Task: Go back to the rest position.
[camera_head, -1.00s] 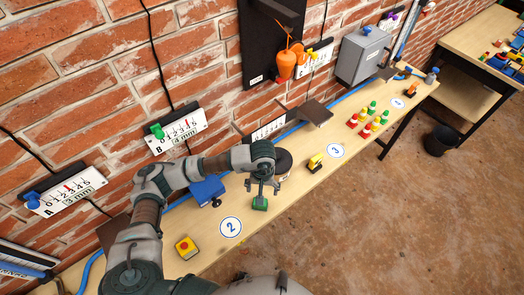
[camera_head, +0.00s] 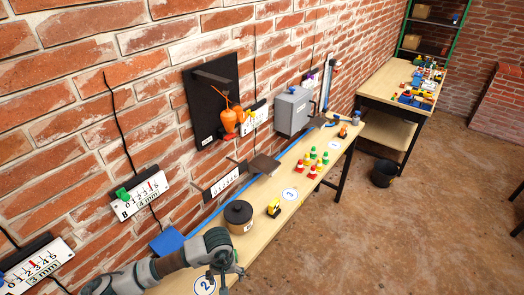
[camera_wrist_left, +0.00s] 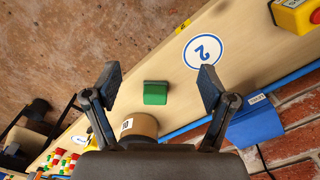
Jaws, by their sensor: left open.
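My left gripper (camera_head: 226,280) is at the bottom of the head view, over the near part of the long wooden bench (camera_head: 262,218). In the left wrist view its two dark fingers (camera_wrist_left: 158,80) are spread wide with nothing held between them. A small green block (camera_wrist_left: 155,93) shows beyond the gap, on the bench beside the round "2" marker (camera_wrist_left: 203,51). In the head view the arm largely hides that block. My right gripper is not seen.
A dark round pot (camera_head: 239,216) stands on the bench near my left gripper. A blue box (camera_wrist_left: 256,122) sits near the brick wall. A yellow box with a red button (camera_wrist_left: 297,14) is at the wrist view's top right. Bare floor (camera_head: 400,240) lies right of the bench.

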